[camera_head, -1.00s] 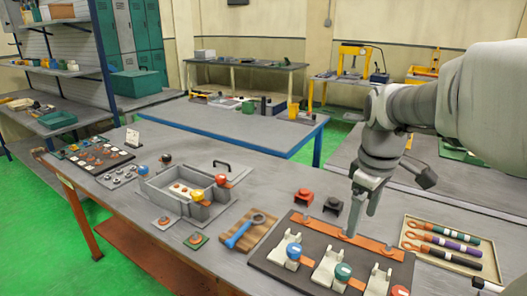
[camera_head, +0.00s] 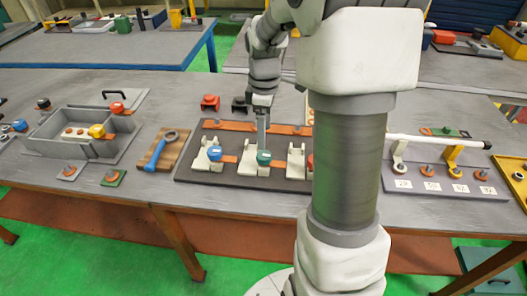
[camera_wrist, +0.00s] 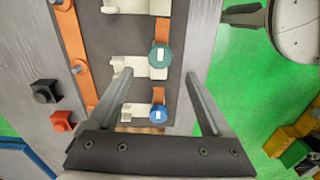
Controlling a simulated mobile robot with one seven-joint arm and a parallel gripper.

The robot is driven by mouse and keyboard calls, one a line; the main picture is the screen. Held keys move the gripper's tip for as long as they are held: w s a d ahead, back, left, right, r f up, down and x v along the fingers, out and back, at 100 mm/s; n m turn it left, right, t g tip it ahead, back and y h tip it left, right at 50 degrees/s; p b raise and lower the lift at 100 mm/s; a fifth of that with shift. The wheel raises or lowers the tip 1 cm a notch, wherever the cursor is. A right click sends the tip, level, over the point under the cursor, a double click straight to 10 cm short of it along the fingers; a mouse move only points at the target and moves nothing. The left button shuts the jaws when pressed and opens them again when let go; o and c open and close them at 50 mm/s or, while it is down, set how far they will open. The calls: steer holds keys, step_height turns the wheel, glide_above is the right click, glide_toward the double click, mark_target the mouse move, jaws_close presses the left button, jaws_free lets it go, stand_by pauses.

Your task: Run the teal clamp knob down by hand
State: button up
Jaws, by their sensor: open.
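The teal clamp knob (camera_head: 263,157) sits on the middle white clamp of a dark board in the head view. In the wrist view the teal knob (camera_wrist: 160,56) lies just beyond the fingertips, near the line midway between them. My gripper (camera_head: 263,140) points down above and slightly behind the knob in the head view. In the wrist view my gripper (camera_wrist: 158,73) has its two fingers wide apart with nothing between the tips. I cannot tell the exact height of the tips over the knob.
A blue knob (camera_head: 215,153) on a like clamp stands to the left. A red knob (camera_head: 310,160) at the right is partly hidden by my arm. An orange strip (camera_head: 228,125) runs along the back of the dark board (camera_head: 195,174). A blue-handled wrench (camera_head: 158,150) lies further left.

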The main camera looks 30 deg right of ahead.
mark_target(264, 155)
step_height(264, 155, down, 8)
steer(key=shift+r+b, duration=0.15)
steer(key=shift+b, duration=0.15)
jaws_close()
stand_by(0.3)
